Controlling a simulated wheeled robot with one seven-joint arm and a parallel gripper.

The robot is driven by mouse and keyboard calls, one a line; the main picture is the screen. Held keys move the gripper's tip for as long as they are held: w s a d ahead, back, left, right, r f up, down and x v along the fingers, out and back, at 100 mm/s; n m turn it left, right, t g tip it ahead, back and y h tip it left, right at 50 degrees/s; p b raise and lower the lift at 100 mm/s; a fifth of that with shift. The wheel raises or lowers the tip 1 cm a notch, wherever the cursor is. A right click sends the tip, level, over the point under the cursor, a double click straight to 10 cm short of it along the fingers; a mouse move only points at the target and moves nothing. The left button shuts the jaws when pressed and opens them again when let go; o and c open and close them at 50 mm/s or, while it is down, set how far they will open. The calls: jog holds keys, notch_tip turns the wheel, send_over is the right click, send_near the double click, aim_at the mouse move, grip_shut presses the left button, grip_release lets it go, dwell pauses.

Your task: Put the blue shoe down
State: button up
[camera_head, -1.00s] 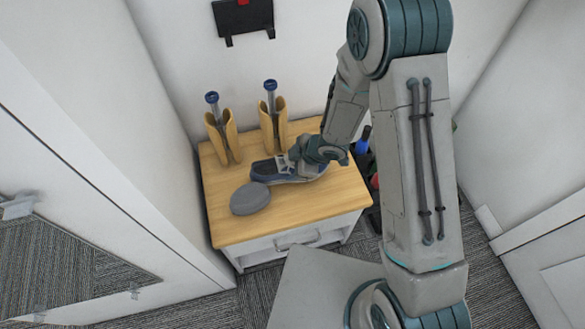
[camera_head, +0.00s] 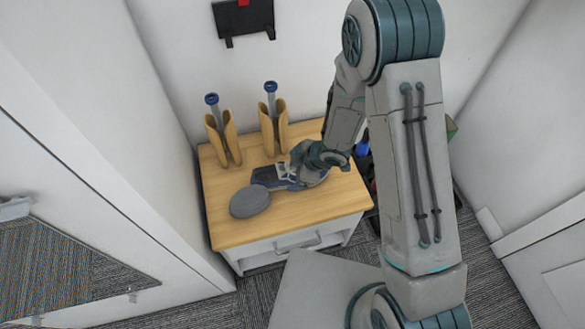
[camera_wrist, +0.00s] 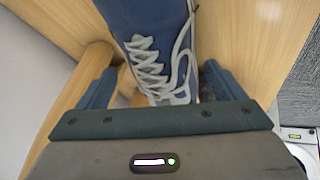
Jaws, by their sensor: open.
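My gripper (camera_head: 290,174) is open at the shoe's laced part, with one finger on each side in the wrist view (camera_wrist: 152,88). The end of the shoe nearest the palm is hidden by my gripper's body.
Two tan boot-like holders (camera_head: 223,140) with blue-topped rods stand at the back. Walls close in at left and back. The cabinet top's front right is clear.

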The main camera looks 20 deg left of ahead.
jog(key=p+v, duration=0.4)
jog(key=v, duration=0.7)
